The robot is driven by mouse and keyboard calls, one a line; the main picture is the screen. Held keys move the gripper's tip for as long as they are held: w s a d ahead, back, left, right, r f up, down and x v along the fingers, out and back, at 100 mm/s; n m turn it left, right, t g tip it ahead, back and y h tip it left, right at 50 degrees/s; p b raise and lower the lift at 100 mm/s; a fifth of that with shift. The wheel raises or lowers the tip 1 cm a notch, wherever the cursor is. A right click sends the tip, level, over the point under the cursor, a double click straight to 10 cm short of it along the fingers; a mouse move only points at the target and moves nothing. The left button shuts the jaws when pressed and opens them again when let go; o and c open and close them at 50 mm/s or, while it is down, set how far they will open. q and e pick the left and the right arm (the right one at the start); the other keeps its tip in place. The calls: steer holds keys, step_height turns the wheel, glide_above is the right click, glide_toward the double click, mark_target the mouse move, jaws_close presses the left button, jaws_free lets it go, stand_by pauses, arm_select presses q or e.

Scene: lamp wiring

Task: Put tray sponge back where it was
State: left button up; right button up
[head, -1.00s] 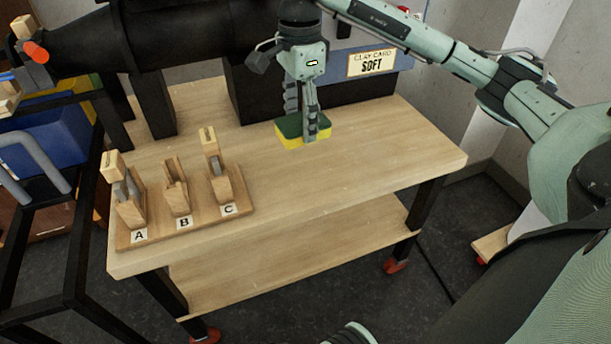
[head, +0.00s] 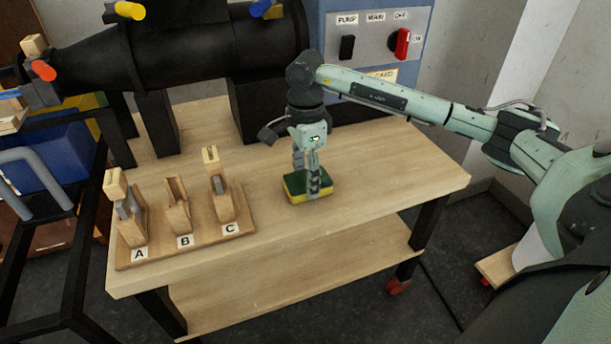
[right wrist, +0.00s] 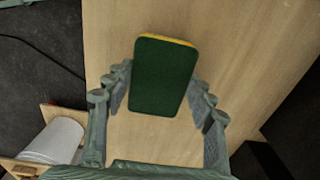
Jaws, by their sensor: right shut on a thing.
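The sponge (head: 295,193), yellow with a dark green face, is at the middle of the wooden table top (head: 390,160), to the right of the block rack. My right gripper (head: 313,185) points down and is shut on it. In the right wrist view the sponge (right wrist: 163,78) sits between the two fingers (right wrist: 160,95), green face toward the camera. It is at or just above the wood; I cannot tell if it touches. No tray shows clearly. My left gripper is not in view.
A wooden rack (head: 190,248) with slots labelled A, B and C stands at the table's left front; A and C hold pieces, B looks empty. A black machine (head: 200,60) and a blue-grey switch panel (head: 376,40) stand behind. The table's right side is clear.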

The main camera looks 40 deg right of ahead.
mark_target(306, 180)
steer(key=shift+f, duration=0.1)
steer(key=o, duration=1.1)
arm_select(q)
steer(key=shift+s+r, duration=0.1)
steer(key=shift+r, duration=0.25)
arm_select(e)
step_height(306, 180, up, 2)
steer(key=shift+w+r, duration=0.1)
steer(key=shift+r, duration=0.05)
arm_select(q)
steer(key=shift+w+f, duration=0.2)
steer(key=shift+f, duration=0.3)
arm_select(e)
step_height(306, 180, up, 10)
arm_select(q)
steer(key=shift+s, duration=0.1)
